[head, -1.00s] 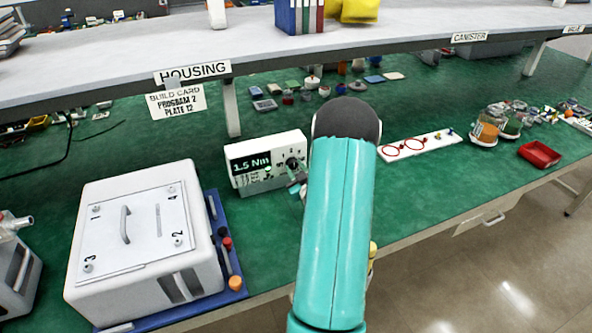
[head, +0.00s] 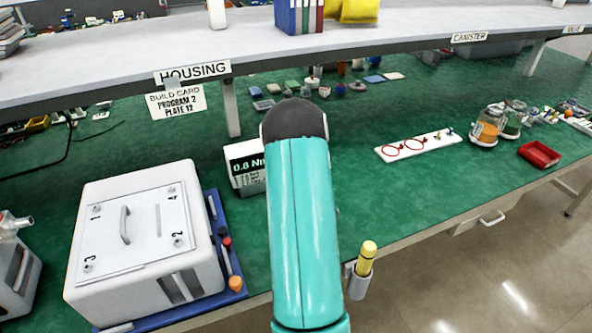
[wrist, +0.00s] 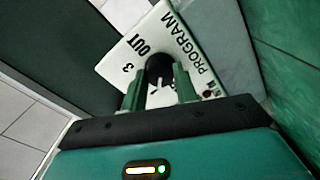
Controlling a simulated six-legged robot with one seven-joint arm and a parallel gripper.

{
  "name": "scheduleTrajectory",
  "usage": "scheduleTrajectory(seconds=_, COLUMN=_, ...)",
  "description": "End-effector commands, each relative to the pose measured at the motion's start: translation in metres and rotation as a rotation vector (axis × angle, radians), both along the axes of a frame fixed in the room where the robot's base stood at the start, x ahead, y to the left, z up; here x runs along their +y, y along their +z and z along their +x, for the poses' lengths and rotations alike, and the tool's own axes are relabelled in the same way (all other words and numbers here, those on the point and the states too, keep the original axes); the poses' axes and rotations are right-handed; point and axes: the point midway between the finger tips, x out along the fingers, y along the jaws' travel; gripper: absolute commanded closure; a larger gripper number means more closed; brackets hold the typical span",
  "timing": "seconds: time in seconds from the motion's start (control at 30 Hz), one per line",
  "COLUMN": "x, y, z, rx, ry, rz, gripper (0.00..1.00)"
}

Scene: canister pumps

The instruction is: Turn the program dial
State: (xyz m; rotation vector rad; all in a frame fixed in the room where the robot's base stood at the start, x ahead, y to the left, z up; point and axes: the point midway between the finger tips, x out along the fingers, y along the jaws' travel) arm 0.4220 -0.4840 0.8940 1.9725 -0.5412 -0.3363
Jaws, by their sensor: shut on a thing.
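The program dial (wrist: 158,68) is a dark round knob on a white panel lettered PROGRAM and OUT. In the wrist view my gripper (wrist: 160,88) has its two green fingers shut on the dial, one on each side. In the head view the white controller box (head: 243,170) shows only its left part, with its screen reading about 0.8 Nm; my teal arm hides the dial, the rest of the box and my gripper. A build card (head: 178,101) reading PROGRAM 2, PLATE 12 hangs below the shelf.
A white housing (head: 130,240) with numbered corners sits on a blue tray (head: 222,235) at the left. A white strip with red rings (head: 418,145), jars (head: 488,127) and a red bin (head: 540,154) lie at the right. A yellow-handled tool (head: 366,258) stands in a holder at the bench's front edge.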

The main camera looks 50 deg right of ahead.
Motion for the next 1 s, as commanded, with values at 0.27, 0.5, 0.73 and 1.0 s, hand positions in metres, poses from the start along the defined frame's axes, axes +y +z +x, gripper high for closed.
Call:
scheduleTrajectory(seconds=0.27, x=0.0005, y=0.0003, z=0.0009, rx=0.134, ry=0.002, rz=-0.226, gripper=0.93)
scheduleTrajectory(seconds=0.5, x=0.0005, y=0.0004, z=0.0009, rx=0.246, ry=0.002, rz=-0.415, gripper=0.93)
scheduleTrajectory(seconds=0.73, x=0.0, y=0.0007, z=0.0004, rx=0.332, ry=0.0, rz=-0.559, gripper=0.93)
scheduleTrajectory(seconds=1.0, x=-0.0001, y=0.0013, z=0.0003, rx=0.388, ry=0.0, rz=-0.654, gripper=0.93)
